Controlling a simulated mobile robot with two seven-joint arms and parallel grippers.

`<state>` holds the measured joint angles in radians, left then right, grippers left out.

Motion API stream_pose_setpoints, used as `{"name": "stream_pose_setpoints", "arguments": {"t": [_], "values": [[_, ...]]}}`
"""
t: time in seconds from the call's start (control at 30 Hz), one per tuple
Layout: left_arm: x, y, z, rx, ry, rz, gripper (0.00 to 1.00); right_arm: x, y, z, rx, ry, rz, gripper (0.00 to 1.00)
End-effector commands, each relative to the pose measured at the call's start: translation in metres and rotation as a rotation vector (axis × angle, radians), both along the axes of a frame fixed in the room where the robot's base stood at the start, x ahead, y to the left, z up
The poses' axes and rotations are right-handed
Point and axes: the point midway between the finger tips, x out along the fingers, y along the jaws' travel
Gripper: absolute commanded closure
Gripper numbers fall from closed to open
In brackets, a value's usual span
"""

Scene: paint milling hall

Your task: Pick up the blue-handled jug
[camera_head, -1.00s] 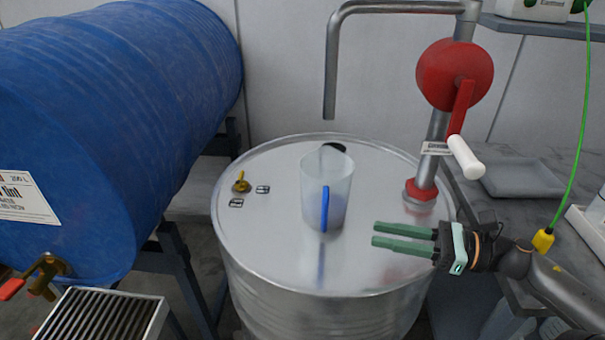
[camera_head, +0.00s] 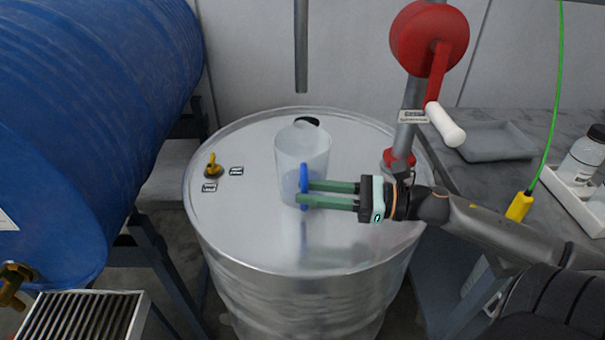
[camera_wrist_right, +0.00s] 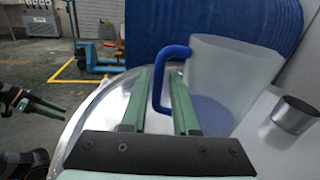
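The blue-handled jug (camera_head: 301,150) is a clear, frosted jug standing upright on the lid of a silver drum (camera_head: 245,240). In the right wrist view the handle (camera_wrist_right: 158,85) stands between the two spread fingers (camera_wrist_right: 164,84), with a gap visible.
A red hand pump (camera_head: 429,40) rises from the drum's right side, its spout pipe (camera_head: 301,50) hanging behind the jug. A blue drum (camera_head: 85,120) lies at left above a grate (camera_head: 80,318). A grey bench (camera_head: 500,190) with a tray stands at right.

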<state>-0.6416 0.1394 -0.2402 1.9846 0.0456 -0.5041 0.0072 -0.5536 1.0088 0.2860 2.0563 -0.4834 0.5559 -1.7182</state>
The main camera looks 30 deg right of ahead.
Motion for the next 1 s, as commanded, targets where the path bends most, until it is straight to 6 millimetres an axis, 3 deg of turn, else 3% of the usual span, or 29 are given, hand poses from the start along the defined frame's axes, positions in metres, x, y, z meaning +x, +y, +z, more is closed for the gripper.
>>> {"name": "stream_pose_setpoints", "arguments": {"t": [0.4,0.8,1.0], "values": [[0.004,-0.002,0.001,-0.004,-0.011,-0.005,0.5,0.027,0.031,-0.004,-0.001,-0.002,0.002,0.72],[0.005,-0.003,0.002,-0.004,-0.012,-0.006,0.5,0.031,0.036,-0.005,-0.001,0.001,0.0,0.72],[0.004,-0.003,0.001,-0.004,-0.011,-0.006,0.5,0.031,0.036,-0.005,-0.001,0.001,0.001,0.93]]}}
